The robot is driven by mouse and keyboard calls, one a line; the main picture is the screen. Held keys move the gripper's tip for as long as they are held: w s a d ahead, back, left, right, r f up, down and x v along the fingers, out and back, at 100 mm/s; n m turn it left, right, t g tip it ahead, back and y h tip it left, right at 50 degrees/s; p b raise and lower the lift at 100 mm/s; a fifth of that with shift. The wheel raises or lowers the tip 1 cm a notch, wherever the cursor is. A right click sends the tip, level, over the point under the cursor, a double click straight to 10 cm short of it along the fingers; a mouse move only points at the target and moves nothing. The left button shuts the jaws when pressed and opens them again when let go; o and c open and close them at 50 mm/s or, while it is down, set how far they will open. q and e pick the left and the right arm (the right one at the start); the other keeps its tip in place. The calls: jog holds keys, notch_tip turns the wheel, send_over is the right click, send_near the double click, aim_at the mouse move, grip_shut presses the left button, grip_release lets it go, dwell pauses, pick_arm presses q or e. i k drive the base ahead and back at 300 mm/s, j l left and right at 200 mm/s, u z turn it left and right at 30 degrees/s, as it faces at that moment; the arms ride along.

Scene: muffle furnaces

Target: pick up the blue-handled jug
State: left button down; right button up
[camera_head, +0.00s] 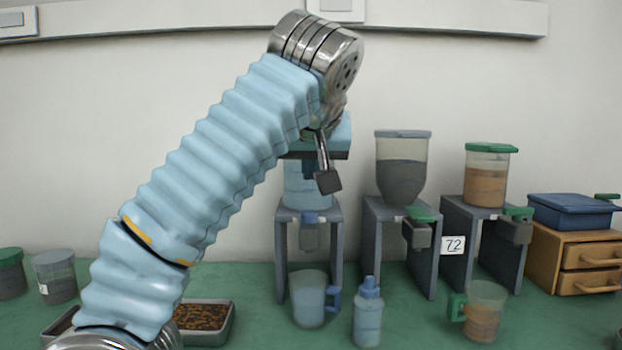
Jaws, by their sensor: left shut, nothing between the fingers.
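The blue-handled jug (309,299) stands upright on the green bench, in front of the left dispenser stand. Its handle (333,299) is on its right side, and it looks partly filled with something bluish. My left gripper (326,180) comes in from the left on a pale blue sleeved arm. It is shut and empty, well above the jug and in front of the left dispenser, whose upper part it hides. My right gripper is not in view.
A blue squeeze bottle (368,318) stands close to the jug's right. A green-handled jug (484,312) is farther right. Dispenser stands (400,245) line the back. A tray of brown pellets (203,322) is partly behind my arm. A wooden drawer box (578,262) is at right.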

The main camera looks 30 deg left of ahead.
aim_at(309, 289)
jog(key=k+l, duration=1.2)
jog(key=k, duration=0.05)
